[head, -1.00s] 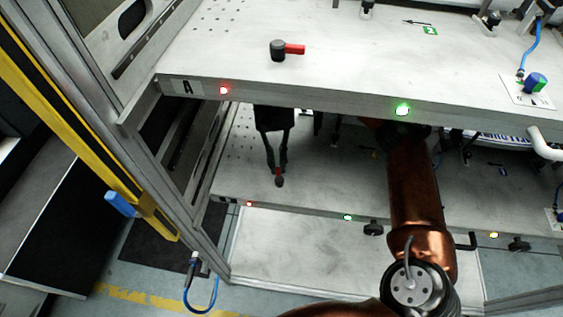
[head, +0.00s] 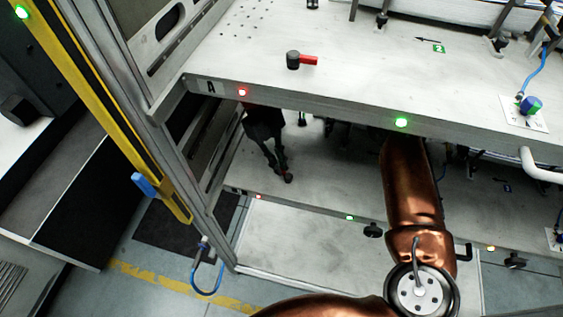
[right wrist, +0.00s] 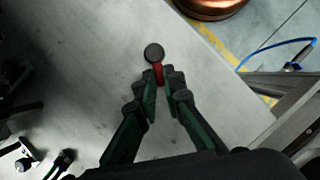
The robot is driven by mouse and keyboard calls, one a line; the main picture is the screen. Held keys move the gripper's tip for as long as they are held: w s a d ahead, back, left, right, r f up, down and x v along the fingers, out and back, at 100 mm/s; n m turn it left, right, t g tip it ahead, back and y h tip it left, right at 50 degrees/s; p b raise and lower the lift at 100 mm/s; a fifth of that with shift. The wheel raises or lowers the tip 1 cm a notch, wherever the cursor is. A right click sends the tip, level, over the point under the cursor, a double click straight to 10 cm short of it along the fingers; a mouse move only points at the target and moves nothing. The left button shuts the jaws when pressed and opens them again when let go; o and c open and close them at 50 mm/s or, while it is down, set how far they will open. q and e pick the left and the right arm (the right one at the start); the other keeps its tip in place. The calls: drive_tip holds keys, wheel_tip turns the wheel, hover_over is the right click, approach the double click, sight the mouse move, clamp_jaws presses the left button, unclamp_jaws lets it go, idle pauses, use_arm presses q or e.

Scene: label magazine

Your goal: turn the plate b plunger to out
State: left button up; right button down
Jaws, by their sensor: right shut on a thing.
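The plate b plunger sits on the lower plate (head: 330,185), near its left front corner. It has a round dark knob (head: 288,178) and a short red handle; in the right wrist view the knob (right wrist: 154,52) and the red handle (right wrist: 158,72) show clearly. My right gripper (head: 280,171) reaches down under the upper plate, its fingers slanting to the plunger. In the right wrist view its fingertips (right wrist: 160,82) are closed on the red handle, with the knob just beyond them. My left gripper is in neither view.
The upper plate (head: 380,70), labelled A, overhangs my right gripper and carries a similar plunger (head: 298,60), its red handle pointing right. A metal frame post (head: 150,130) stands at left. Small red, green and amber lights line the plate edges. A black knob (head: 373,230) projects from the lower edge.

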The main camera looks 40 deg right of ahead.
drive_tip(key=shift+a+n, duration=0.1)
drive_tip(key=shift+n, duration=0.2)
drive_tip(key=c, duration=2)
unclamp_jaws()
drive_tip(key=shift+c, duration=0.2)
